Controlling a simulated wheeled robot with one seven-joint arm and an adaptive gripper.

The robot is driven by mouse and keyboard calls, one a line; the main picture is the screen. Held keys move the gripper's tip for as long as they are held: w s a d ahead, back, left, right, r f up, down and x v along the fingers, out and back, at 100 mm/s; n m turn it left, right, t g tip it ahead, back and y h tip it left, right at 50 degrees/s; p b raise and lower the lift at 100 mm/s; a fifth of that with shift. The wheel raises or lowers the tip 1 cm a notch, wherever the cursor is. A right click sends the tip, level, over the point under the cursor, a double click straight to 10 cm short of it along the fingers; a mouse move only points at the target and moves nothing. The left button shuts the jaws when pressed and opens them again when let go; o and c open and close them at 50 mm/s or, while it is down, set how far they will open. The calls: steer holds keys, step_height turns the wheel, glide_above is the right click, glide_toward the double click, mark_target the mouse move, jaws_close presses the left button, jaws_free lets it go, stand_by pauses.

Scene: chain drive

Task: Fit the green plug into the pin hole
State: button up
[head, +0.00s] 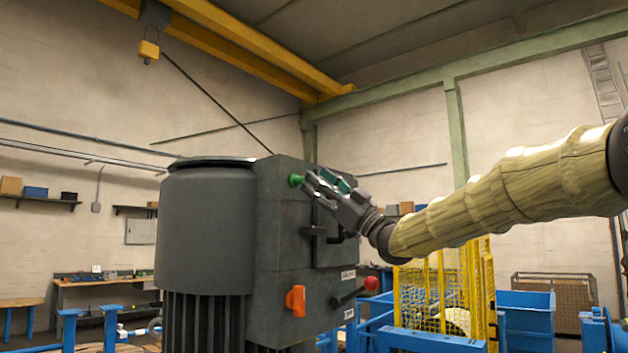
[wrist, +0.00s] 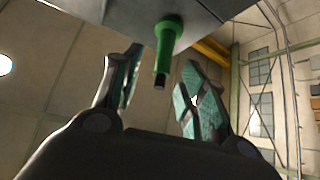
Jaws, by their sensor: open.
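The green plug (head: 296,180) is at the upper part of the dark grey machine housing (head: 283,225), by its edge. In the wrist view the green plug (wrist: 166,42) meets the grey housing face (wrist: 200,14) with its wide end, and its narrow black-tipped end points towards my gripper. My gripper (wrist: 160,72) is open, with one teal-padded finger on each side of the plug and gaps visible between. In the head view my gripper (head: 322,180) is just right of the plug. No pin hole can be made out; how deep the plug sits cannot be told.
The housing carries an orange knob (head: 296,300), dark handles (head: 318,232) and a red-ended lever (head: 370,284). A yellow mesh guard (head: 440,290) and blue frames stand behind on the right.

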steer(key=v, duration=0.9)
steer(key=shift+d+f, duration=0.2)
steer(key=shift+d, duration=0.15)
steer(key=shift+f, duration=0.1)
